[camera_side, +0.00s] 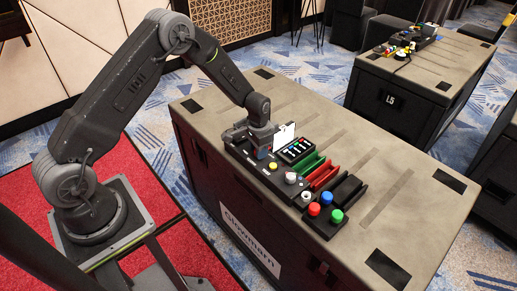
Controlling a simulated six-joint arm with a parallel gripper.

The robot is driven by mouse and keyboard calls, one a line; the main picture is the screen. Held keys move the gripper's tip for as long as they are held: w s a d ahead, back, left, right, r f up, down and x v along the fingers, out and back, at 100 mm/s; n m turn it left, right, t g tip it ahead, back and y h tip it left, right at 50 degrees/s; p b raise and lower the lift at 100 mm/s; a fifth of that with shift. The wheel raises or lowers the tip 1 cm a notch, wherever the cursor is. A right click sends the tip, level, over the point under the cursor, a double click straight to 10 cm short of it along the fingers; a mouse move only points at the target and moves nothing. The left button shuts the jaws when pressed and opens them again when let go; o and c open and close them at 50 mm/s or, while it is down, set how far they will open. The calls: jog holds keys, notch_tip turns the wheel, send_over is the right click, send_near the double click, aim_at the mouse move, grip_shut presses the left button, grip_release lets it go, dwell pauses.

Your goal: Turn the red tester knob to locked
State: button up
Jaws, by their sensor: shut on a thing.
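My gripper (261,148) is down at the far left end of a black control panel (250,169) on the case top. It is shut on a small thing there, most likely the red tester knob. The fingers hide nearly all of this knob, so its angle and any locked mark cannot be read. A round red button (313,209) stands apart at the panel's right end, away from my gripper.
Beside the gripper are a white card (284,135) and a block of sliders (295,150). Green (307,165) and red (323,175) trays, a pale knob (290,177), a blue button (326,198) and a green button (337,216) follow rightward. The case top (400,200) is clear on the right.

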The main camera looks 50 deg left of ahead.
jog(key=o, duration=0.9)
notch_tip(320, 180, up, 14)
jog(key=shift+f, duration=0.1)
dwell(0.3)
